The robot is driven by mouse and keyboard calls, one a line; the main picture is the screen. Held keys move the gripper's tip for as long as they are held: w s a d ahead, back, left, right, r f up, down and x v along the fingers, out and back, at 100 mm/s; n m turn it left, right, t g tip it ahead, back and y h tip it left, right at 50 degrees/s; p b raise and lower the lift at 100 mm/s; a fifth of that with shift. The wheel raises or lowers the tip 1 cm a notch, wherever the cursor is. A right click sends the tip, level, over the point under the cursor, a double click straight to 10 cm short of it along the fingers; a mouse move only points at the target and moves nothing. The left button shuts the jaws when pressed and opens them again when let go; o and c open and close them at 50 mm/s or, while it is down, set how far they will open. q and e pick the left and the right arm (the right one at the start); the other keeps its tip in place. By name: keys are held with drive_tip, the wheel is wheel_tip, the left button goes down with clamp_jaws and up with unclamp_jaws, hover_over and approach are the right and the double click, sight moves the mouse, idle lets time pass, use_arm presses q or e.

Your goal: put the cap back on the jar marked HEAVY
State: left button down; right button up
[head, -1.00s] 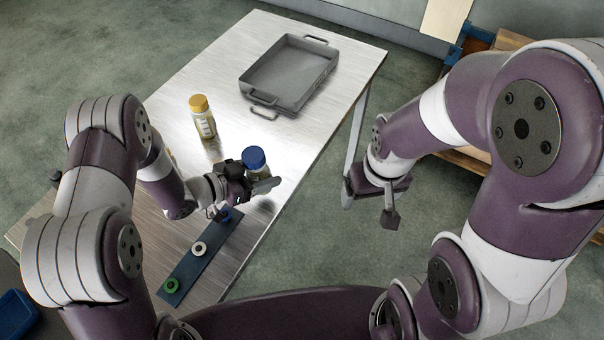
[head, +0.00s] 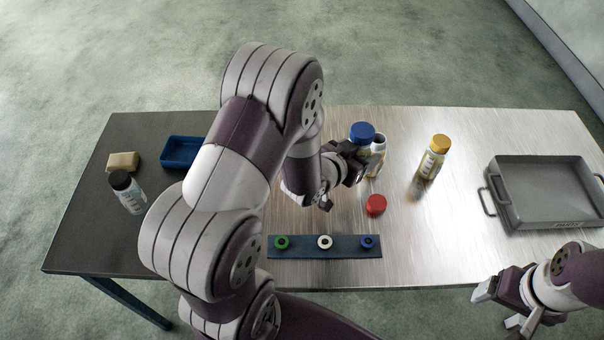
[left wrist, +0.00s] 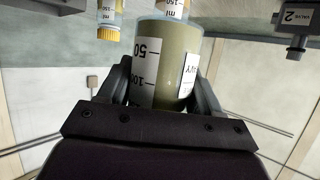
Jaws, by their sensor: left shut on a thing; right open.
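My left gripper (head: 350,166) is shut around a jar of olive liquid, which the left wrist view shows closely (left wrist: 165,62). Its label shows 50 and 100 marks and lettering ending in "VY". My right gripper (head: 500,305) is open and empty by the table's front edge, at lower right.
A yellow-capped jar (head: 433,158) stands further right, then a grey tray (head: 497,165) with handles. A dark strip (head: 302,250) with green, white and blue rings lies in front. At left are a black-capped bottle (head: 127,190), a blue bin (head: 183,165) and a tan block (head: 122,161).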

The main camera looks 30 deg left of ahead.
use_arm(q)
drive_tip(key=shift+s+a+f+y, duration=0.1)
drive_tip(key=shift+a+f+y, duration=0.15)
drive_tip(key=shift+a, duration=0.35)
drive_tip(key=a+f, duration=0.2)
drive_tip(key=a, duration=0.1)
drive_tip(key=w+a+f, duration=0.1)
drive_tip(key=a+f, duration=0.1)
drive_tip(key=a, duration=0.2)
drive_tip(key=w+a+f, duration=0.1)
drive_tip(key=a+f, duration=0.2)
drive_tip(key=a, duration=0.1)
drive_tip(key=shift+w+a+p, duration=0.1)
drive_tip(key=shift+a+p, duration=0.05)
drive_tip(key=shift+p, duration=0.15)
drive_tip(key=shift+f, duration=1.95)
